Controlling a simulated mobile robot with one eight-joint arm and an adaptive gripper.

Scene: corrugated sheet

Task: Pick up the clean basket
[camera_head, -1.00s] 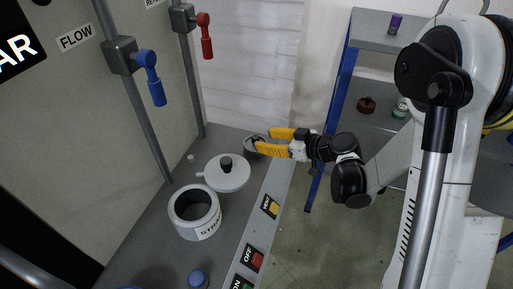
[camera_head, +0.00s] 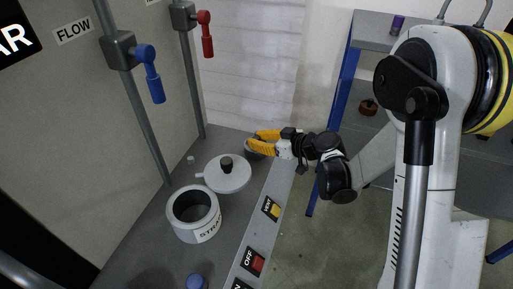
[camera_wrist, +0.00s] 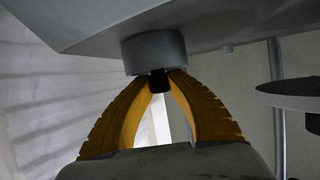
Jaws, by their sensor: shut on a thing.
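A small grey round container (camera_head: 255,154), which I take to be the clean basket, is at the far end of the grey bench, partly hidden by my gripper (camera_head: 253,141). In the wrist view the grey cylinder (camera_wrist: 153,50) has a short black stub between the yellow fingertips of my gripper (camera_wrist: 161,80). The fingers are closed on this stub. I cannot tell whether the container touches the bench.
A white lid (camera_head: 228,176) with a black knob lies beside an open white pot (camera_head: 194,212) on the bench (camera_head: 150,240). A blue-handled lever (camera_head: 152,75) and a red-handled lever (camera_head: 205,35) are on the left. A shelf (camera_head: 375,135) stands behind my arm.

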